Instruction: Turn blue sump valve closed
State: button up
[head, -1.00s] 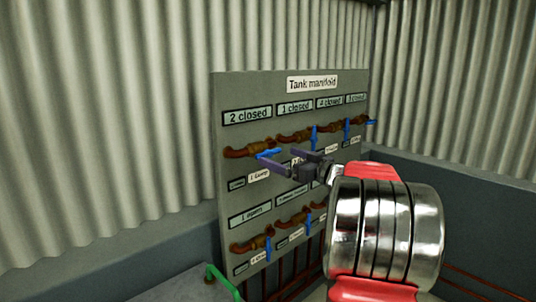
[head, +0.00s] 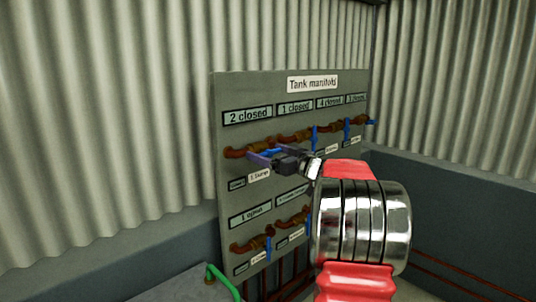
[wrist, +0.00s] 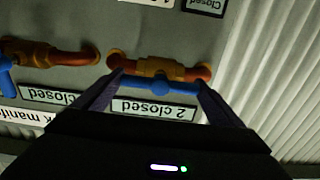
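The blue valve handle (wrist: 162,85) belongs to a brass-coloured valve on a red-brown pipe, beside a sign (wrist: 153,109) reading "2 closed", upside down in the wrist view. The handle lies roughly along the pipe in that view. In the head view, this valve is at the upper left of the panel, with the handle (head: 270,152) partly hidden by my gripper (head: 262,157). My gripper is open, its dark fingers on either side of the handle in the wrist view (wrist: 160,80). I cannot tell whether they touch it. A small label (head: 259,175) below is hard to read.
The grey "Tank manifold" panel (head: 290,107) carries several other valves with blue handles in two rows. A neighbouring handle (wrist: 7,80) is at the left of the wrist view. A green pipe (head: 225,281) stands at lower left; corrugated walls are behind.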

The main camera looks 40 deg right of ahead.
jog(key=c, duration=0.6)
jog(key=shift+a, duration=0.15)
jog(key=shift+c, duration=0.2)
jog(key=shift+m, duration=0.5)
jog(key=m, duration=0.2)
jog(key=shift+d+m, duration=0.2)
jog(key=shift+m, duration=0.1)
jog(key=m, duration=0.4)
jog(key=shift+d+m, duration=0.1)
jog(key=shift+m, duration=0.2)
jog(key=m, duration=0.5)
jog(key=shift+d+f, duration=0.1)
jog(key=shift+f, duration=0.05)
jog(key=m, duration=0.4)
jog(key=shift+f+m, duration=0.1)
jog(key=shift+m, duration=0.3)
jog(key=shift+d, duration=0.1)
